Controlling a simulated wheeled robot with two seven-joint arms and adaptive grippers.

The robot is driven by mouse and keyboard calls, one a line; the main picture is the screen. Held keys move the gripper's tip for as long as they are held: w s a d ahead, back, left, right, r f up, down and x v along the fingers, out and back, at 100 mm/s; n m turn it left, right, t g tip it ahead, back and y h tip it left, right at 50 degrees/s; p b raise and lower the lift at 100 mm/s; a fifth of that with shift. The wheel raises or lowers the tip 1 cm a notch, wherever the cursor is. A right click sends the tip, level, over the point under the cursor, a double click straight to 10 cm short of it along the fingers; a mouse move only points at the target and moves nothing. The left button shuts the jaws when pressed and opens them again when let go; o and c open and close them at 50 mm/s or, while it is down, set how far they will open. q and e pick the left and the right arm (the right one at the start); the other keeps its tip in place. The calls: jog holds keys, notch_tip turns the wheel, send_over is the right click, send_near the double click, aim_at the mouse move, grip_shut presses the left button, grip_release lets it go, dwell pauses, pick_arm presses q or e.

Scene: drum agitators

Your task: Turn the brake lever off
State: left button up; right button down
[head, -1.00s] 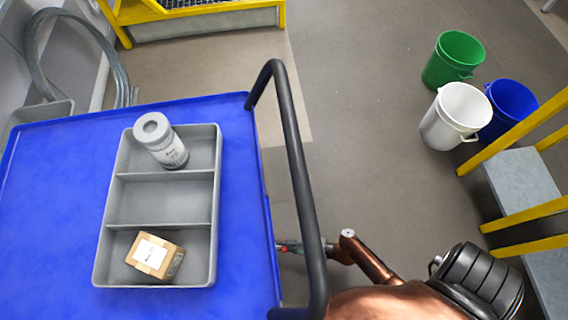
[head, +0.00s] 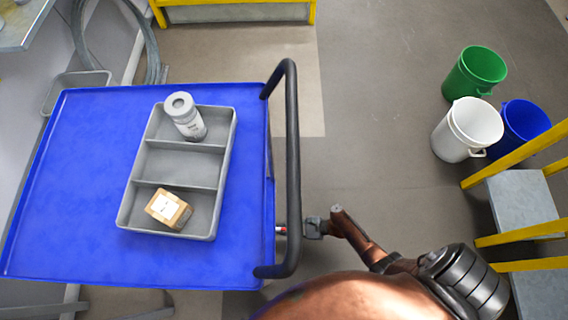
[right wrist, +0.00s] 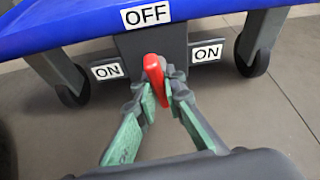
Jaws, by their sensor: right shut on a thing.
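The red brake lever (right wrist: 155,78) stands nearly upright in the right wrist view, below the OFF label (right wrist: 146,14) and between two ON labels (right wrist: 107,71). My right gripper (right wrist: 158,92) has its green-padded fingers on both sides of the lever, shut on it. In the head view, the right gripper (head: 291,229) is beside the right edge of the blue cart (head: 70,190), partly hidden by the black handle. A bit of the red lever (head: 281,230) shows there. My left gripper is not in view.
The black handle (head: 292,150) runs along the cart's right side. Buckets (head: 466,130) and yellow-railed steps (head: 520,205) stand at the right.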

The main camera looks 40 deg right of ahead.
jog(key=shift+w+d+m, duration=0.1)
jog(key=shift+m, duration=0.3)
jog(key=shift+g, duration=0.3)
jog(key=c, duration=2)
grip_release()
jog(key=v, duration=1.2)
jog(key=shift+f, duration=0.1)
